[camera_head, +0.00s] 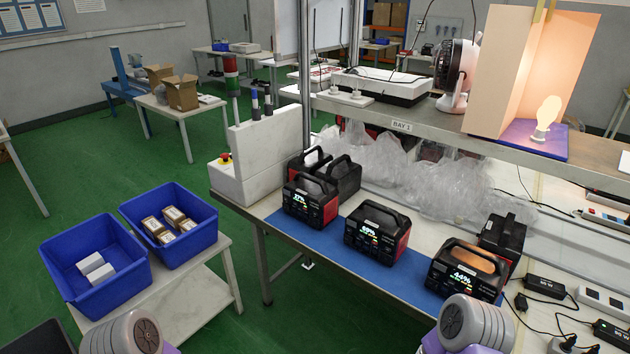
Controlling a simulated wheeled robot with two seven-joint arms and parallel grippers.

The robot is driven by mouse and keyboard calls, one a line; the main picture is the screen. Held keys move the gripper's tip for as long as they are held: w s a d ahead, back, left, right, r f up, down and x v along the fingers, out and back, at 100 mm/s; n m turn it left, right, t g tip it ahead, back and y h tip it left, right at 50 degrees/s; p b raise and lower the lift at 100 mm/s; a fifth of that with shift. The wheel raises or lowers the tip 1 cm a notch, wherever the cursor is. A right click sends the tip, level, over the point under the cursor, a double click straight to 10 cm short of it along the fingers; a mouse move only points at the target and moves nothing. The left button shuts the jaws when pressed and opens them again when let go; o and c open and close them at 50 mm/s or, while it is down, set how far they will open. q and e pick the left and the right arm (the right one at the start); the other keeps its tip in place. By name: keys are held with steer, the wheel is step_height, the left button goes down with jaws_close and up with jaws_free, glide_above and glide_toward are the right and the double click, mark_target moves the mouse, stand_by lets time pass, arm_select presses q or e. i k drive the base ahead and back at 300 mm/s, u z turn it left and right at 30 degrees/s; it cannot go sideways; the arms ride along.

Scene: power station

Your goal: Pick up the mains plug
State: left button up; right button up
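A small black mains plug (521,302) appears to lie loose on the right part of the workbench (415,285). It is beside a black power adapter (545,287) with a white label and is small in view. Another black plug (563,343) sits at or in a white socket strip at the bottom edge, partly cut off. Only rounded grey and purple links of my two arms show along the bottom edge. Neither of my grippers is in view.
Several black and red power stations, one reading 69% (377,233), stand on a blue mat (347,255). A white socket strip (607,303) and a second adapter (612,333) lie at right among cables. A shelf (430,122) overhangs the bench. Blue bins (92,303) stand at left.

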mark_target(521, 302)
steer(key=z, duration=1.7)
